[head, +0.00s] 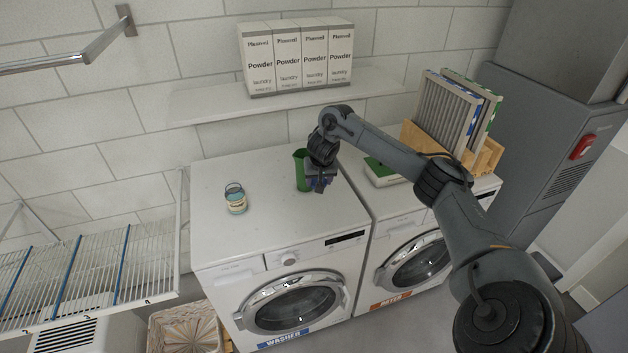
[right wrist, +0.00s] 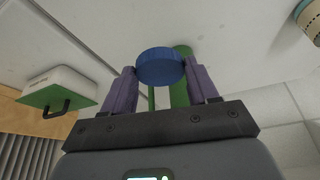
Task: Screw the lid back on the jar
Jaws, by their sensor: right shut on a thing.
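The jar (head: 236,200) stands upright on top of the washer at the left, a small clear jar with a pale label and no lid visible on its mouth. Part of it shows at the upper right corner of the right wrist view (right wrist: 309,22). My right gripper (head: 320,184) is over the washer top, to the right of the jar and apart from it. In the right wrist view, its purple fingers (right wrist: 160,80) are shut on the round blue lid (right wrist: 160,66). My left gripper is not in view.
A green container (head: 300,168) stands on the washer close beside my right gripper. A white and green box (head: 382,174) and a wooden rack of filters (head: 455,110) are on the dryer. A shelf (head: 200,104) with powder boxes (head: 298,56) hangs above.

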